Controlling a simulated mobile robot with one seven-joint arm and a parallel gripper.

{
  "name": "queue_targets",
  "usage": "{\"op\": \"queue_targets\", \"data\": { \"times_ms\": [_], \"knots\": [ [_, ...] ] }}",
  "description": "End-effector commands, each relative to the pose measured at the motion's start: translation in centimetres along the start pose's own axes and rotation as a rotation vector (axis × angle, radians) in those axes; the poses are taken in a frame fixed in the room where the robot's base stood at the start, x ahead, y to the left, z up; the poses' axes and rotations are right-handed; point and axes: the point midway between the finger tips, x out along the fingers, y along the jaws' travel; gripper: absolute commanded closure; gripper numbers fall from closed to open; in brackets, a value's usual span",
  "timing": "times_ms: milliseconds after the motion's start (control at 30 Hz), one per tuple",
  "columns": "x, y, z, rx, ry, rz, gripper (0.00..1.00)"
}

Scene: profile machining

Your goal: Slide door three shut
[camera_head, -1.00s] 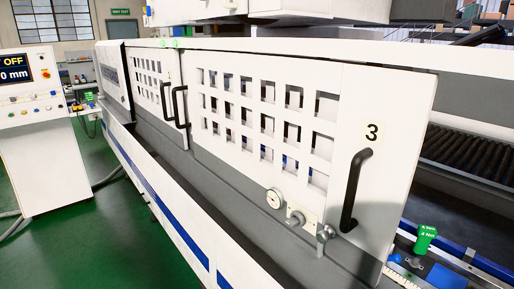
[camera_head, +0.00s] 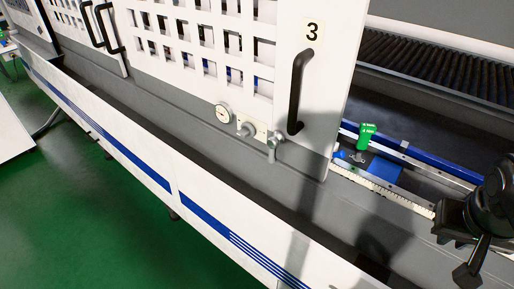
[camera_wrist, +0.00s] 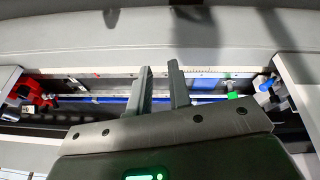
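Door three (camera_head: 335,70) is a white panel with a "3" label and square windows, seen in the head view. An open gap lies to the right of its edge, showing the machine's inside. Its black upright bar handle (camera_head: 297,92) is near that right edge. My gripper (camera_wrist: 162,72) shows in the wrist view with its two grey fingers apart and nothing between them. In the head view my dark gripper (camera_head: 463,245) is partly in frame at the lower right, well right of the handle and not touching it. The fingertips are not clear there.
Inside the gap are a blue rail (camera_head: 440,165), a green clamp-like part (camera_head: 367,136) and a ruler strip (camera_head: 385,187). Green floor (camera_head: 120,210) lies clear at the left front.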

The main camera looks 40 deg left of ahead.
Motion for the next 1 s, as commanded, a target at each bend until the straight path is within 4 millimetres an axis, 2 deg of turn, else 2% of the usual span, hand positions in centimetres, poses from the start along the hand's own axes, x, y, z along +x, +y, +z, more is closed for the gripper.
{"op": "queue_targets", "data": {
  "times_ms": [33,200,367,500,567,733,900,1000],
  "knots": [
    [0.4,-1.3,-1.3,-0.048,-0.021,0.008,0.86],
    [1.5,-5.7,-4.8,-0.18,-0.071,0.064,1.0],
    [2.7,-11.1,-7.7,-0.306,-0.093,0.134,1.0],
    [3.7,-16.7,-9.4,-0.415,-0.089,0.207,1.0],
    [4.1,-19.3,-9.9,-0.462,-0.08,0.24,1.0],
    [5.2,-27.4,-10.1,-0.591,-0.033,0.34,1.0],
    [6.3,-35.6,-9.1,-0.719,0.053,0.465,1.0],
    [6.9,-39.8,-8.3,-0.787,0.123,0.563,1.0]
  ]
}}
